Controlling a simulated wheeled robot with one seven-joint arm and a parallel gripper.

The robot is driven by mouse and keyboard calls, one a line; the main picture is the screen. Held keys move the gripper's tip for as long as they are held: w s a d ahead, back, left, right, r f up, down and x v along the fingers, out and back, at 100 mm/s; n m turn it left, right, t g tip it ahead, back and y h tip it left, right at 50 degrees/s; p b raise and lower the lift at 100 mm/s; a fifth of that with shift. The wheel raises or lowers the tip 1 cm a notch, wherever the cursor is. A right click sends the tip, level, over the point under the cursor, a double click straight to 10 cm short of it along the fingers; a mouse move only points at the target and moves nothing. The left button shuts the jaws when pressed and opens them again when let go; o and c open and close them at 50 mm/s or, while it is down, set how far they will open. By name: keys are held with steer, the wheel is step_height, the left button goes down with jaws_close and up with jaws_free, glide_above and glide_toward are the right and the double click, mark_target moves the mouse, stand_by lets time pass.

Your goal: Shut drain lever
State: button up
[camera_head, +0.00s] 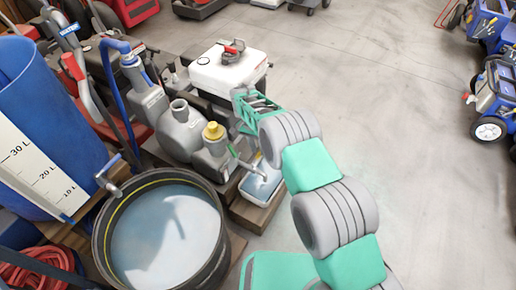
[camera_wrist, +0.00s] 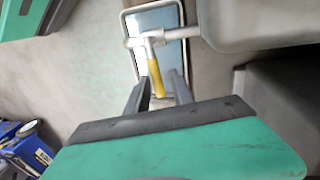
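The drain lever (camera_wrist: 156,78) has a yellow grip and shows in the wrist view. It joins a grey valve at the end of a short pipe (camera_wrist: 170,38) and points from there toward my gripper, across the pipe's line. My gripper (camera_wrist: 160,84) is open. Its two dark fingers stand left and right of the yellow grip's lower end, with a gap visible on each side; I cannot tell their depth relative to it. In the head view the drain pipe (camera_head: 247,166) shows beside my arm, but I cannot make out the lever clearly there.
A tray of bluish water (camera_head: 258,184) lies below the pipe. A grey tank with a yellow cap (camera_head: 213,131) stands left of it. A large round tub of water (camera_head: 165,235) is at lower left. Open concrete floor (camera_head: 400,130) lies to the right.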

steer(key=shift+o, duration=0.6)
steer(key=shift+d, duration=0.15)
step_height(320, 180, up, 8)
steer(key=a+p, duration=0.1)
steer(key=p, duration=0.1)
steer(key=shift+w+a+f+p, duration=0.2)
steer(key=shift+w+f+p, duration=0.05)
steer(key=shift+w+p, duration=0.05)
